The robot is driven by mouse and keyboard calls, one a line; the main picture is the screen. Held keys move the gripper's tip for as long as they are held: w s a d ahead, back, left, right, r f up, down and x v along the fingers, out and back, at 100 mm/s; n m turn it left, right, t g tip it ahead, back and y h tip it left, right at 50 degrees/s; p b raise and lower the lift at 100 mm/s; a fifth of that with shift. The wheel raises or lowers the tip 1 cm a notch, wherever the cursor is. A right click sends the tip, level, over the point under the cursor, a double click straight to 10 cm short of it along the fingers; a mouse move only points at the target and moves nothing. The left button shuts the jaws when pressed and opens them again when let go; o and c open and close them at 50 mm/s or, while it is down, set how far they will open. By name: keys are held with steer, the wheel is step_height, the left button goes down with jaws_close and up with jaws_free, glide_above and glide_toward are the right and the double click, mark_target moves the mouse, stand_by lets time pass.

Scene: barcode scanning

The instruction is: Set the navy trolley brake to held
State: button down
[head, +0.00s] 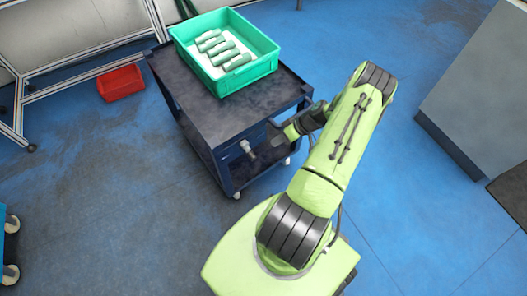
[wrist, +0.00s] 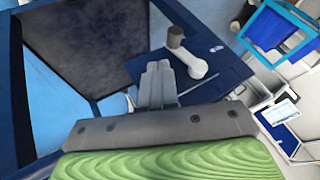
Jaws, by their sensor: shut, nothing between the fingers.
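The navy trolley (head: 222,118) stands upright in the middle of the head view. Its brake lever (head: 247,149) is on the side panel facing me. In the wrist view the brake lever (wrist: 192,62) is a pale arm with a dark grey knob (wrist: 175,36) at one end, on the navy panel. A small white mark (wrist: 216,48) is on the panel beside it. My gripper (head: 274,141) is shut and empty, close to the right of the lever in the head view. Its fingers (wrist: 158,68) show just left of the lever; I cannot tell whether they touch.
A red bin (head: 120,83) lies on the floor at left, near a metal rack (head: 19,95). A grey cabinet (head: 470,90) stands at right. The blue floor around the trolley is mostly clear.

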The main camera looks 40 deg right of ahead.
mark_target(249, 152)
steer(key=b+x, duration=0.2)
steer(key=x, duration=0.8)
steer(key=shift+b, duration=0.4)
